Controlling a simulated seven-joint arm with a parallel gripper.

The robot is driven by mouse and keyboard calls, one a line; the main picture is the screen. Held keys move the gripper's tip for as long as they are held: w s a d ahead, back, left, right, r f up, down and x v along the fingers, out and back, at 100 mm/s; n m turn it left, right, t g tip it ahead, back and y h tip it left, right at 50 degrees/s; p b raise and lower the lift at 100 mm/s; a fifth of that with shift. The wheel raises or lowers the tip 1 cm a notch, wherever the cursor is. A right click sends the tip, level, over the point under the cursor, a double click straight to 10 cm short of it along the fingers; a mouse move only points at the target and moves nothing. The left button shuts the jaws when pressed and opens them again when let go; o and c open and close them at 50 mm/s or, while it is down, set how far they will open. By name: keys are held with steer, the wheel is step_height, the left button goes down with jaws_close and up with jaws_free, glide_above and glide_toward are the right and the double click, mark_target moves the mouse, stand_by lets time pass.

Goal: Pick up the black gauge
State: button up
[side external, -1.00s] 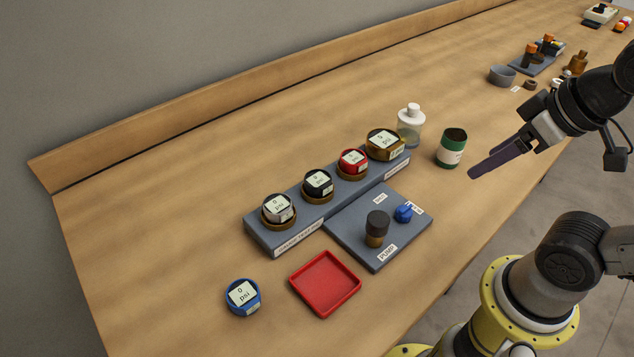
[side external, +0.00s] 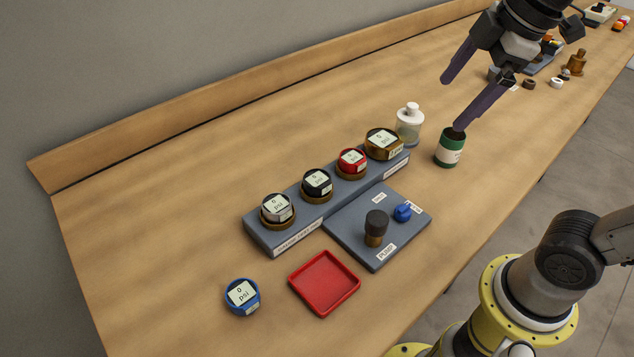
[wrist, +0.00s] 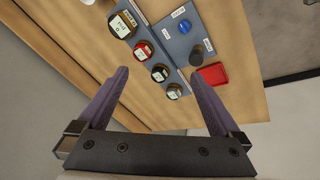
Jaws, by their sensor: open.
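The black gauge (side external: 317,183) has a pale face reading 0 psi. It sits in the second seat from the front of the grey gauge block, between the silver gauge (side external: 277,209) and the red gauge (side external: 351,161). In the wrist view the black gauge (wrist: 160,73) lies between the fingertips as seen in the picture, some distance beyond them. My gripper (side external: 453,104) is open and empty. In the side view it is above the table, near the green bottle and well apart from the black gauge. Nothing hides the gauge's face.
A brass gauge (side external: 384,143) fills the block's far seat. A blue gauge (side external: 242,297) and a red tray (side external: 324,283) are in front. The pump board (side external: 350,235) adjoins the block. A green bottle (side external: 449,149) and a clear bottle (side external: 409,122) stand behind.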

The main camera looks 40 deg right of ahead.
steer(key=w+a+n+g, duration=0.1)
steer(key=w+a+n, duration=0.25)
steer(key=w, duration=0.35)
steer(key=n+g, duration=0.3)
steer(key=n, duration=0.1)
glide_above(317, 177)
steer(key=f, duration=1.6)
steer(key=shift+s+d+f, duration=0.1)
steer(key=shift+s+d, duration=0.05)
steer(key=shift+s, duration=0.15)
steer(key=shift+w+a+f, duration=0.1)
steer(key=shift+w+f, duration=0.05)
steer(key=shift+f, duration=1.3)
steer(key=shift+w+a+f, duration=0.1)
steer(key=shift+f, duration=1.35)
steer(key=shift+c, duration=0.2)
steer(key=c, duration=1.4)
steer(key=shift+r, duration=0.1)
steer(key=shift+c, duration=0.6)
